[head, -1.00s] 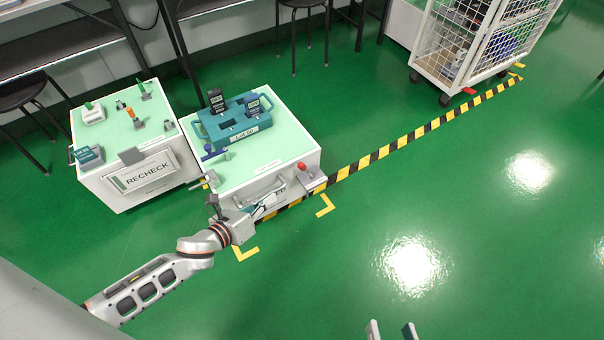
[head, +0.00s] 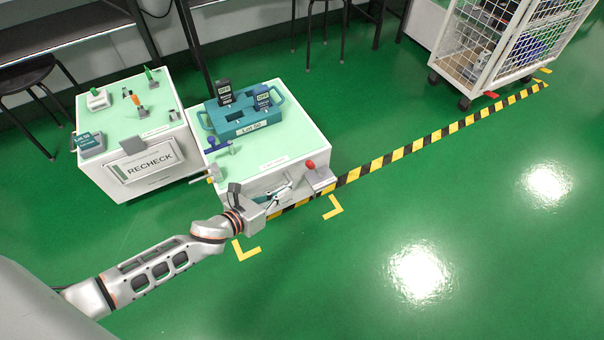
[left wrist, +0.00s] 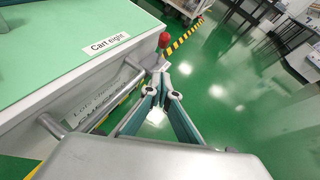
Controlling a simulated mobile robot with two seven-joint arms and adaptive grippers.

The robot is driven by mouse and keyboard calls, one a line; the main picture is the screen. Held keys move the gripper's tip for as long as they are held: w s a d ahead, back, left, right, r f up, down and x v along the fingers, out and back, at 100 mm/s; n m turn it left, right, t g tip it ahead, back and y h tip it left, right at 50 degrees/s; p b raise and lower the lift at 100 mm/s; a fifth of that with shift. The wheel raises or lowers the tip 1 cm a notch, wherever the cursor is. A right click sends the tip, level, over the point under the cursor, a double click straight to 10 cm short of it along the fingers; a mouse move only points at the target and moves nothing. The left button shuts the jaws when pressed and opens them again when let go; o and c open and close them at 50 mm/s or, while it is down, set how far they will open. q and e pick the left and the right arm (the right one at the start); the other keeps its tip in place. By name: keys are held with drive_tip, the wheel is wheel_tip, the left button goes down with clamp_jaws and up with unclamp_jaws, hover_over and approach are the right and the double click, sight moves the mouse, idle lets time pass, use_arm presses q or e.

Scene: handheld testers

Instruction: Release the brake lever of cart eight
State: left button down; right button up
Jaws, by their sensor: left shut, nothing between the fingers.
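Cart eight (head: 313,137) is the white cart with a pale green top; its "Cart eight" label (left wrist: 106,44) reads clearly in the left wrist view. A brake lever with a red knob (head: 310,164) stands at its front right corner; the knob also shows in the left wrist view (left wrist: 163,40). My left gripper (head: 288,188) is shut and empty at the cart's front, a little short of the lever. In the left wrist view its fingertips (left wrist: 165,84) appear just below the knob; I cannot tell whether they touch the lever. My right gripper is out of view.
A metal push handle (left wrist: 95,125) runs along the cart's front beside my left gripper. A teal carrier (head: 236,121) with handheld testers sits on top. A RECHECK cart (head: 118,150) stands left, a mesh cage cart (head: 475,62) far right. Green floor in front is clear.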

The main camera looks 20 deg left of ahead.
use_arm(q)
drive_tip(key=b, duration=0.2)
approach(315, 170)
drive_tip(key=shift+w+d+f, duration=0.1)
drive_tip(key=shift+w, duration=0.7)
drive_tip(key=shift+w+d+f, duration=0.1)
drive_tip(key=shift+w+d, duration=0.05)
drive_tip(key=shift+w, duration=0.7)
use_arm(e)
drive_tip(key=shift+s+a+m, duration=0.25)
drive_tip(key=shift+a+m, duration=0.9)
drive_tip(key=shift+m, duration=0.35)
use_arm(q)
drive_tip(key=shift+r, duration=0.1)
